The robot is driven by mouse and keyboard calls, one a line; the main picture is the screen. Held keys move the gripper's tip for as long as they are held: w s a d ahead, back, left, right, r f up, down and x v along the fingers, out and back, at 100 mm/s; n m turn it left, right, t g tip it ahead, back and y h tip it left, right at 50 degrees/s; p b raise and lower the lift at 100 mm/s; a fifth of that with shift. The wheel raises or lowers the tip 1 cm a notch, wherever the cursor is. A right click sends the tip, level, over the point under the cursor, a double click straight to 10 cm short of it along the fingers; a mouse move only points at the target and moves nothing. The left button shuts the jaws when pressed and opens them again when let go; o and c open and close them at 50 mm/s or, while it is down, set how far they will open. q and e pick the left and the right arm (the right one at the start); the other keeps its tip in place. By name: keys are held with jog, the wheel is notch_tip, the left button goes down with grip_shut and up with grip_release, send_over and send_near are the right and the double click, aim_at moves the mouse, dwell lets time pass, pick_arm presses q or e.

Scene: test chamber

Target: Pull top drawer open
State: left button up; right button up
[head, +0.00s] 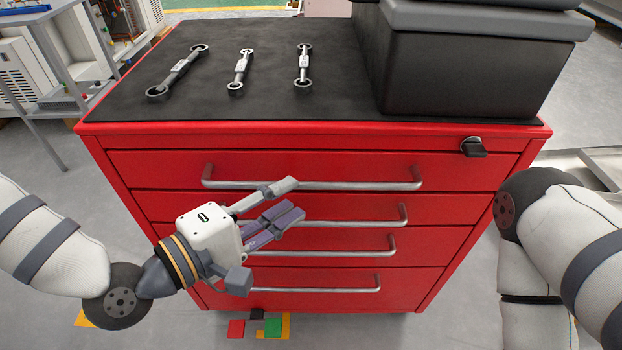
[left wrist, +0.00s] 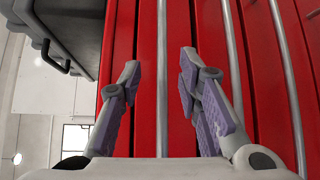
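The red cabinet's top drawer (head: 300,165) is shut and carries a long grey bar handle (head: 360,185). My left gripper (head: 293,198) is in front of the cabinet, near the middle of this handle, and overlaps part of it in the head view. In the left wrist view, the gripper (left wrist: 160,75) is open, with purple pads. The top handle (left wrist: 162,70) runs between its two fingers there, with gaps on both sides. I cannot tell how far the fingertips are from the handle in depth. My right gripper is out of view.
Three further drawers with similar handles (head: 345,222) lie below, shut. On the black cabinet top (head: 225,90) lie three wrenches (head: 180,70) and a dark toolbox (head: 470,70). A small black lock or latch (head: 474,147) is at the upper right. Grey floor surrounds the cabinet.

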aim_at(308, 187)
pick_arm(q)
jog(key=x, duration=0.7)
jog(key=shift+a, duration=0.1)
grip_shut()
